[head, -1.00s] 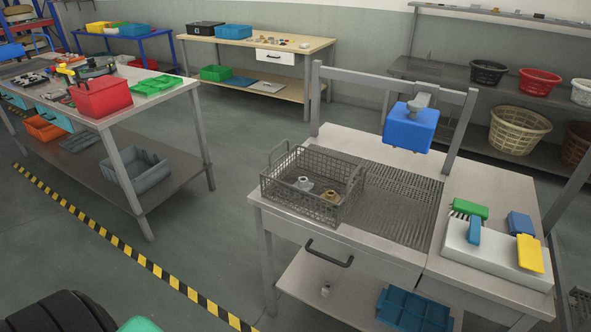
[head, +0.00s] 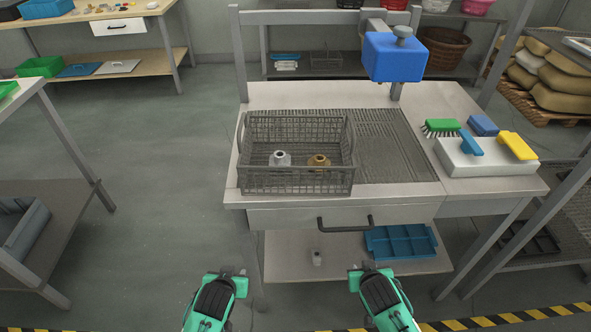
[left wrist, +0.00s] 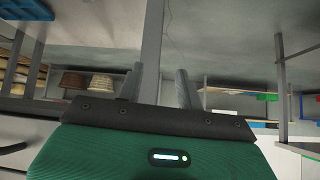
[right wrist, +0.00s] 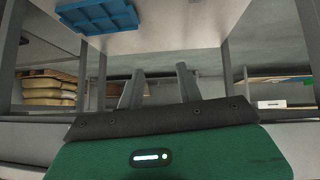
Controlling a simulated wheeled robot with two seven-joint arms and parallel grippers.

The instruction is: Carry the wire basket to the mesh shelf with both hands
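The grey wire basket (head: 296,184) stands upright on the left part of the steel bench top (head: 420,95), at the left of a ribbed grate (head: 390,150). Inside it lie a silver fitting (head: 280,159) and a brass fitting (head: 319,161). A raised handle shows at its left end. My left gripper (head: 227,272) and right gripper (head: 369,268) are low in front of the bench, apart from the basket. Both are empty, with fingers spread in the left wrist view (left wrist: 160,86) and right wrist view (right wrist: 159,84). A mesh shelf (head: 560,200) is partly visible at the right edge.
A blue block (head: 394,57) hangs from a post behind the grate. A white box (head: 485,160) with brushes stands at right on the bench. A drawer handle (head: 345,224) juts from the front. A blue tray (head: 400,242) sits below. Floor at left is clear.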

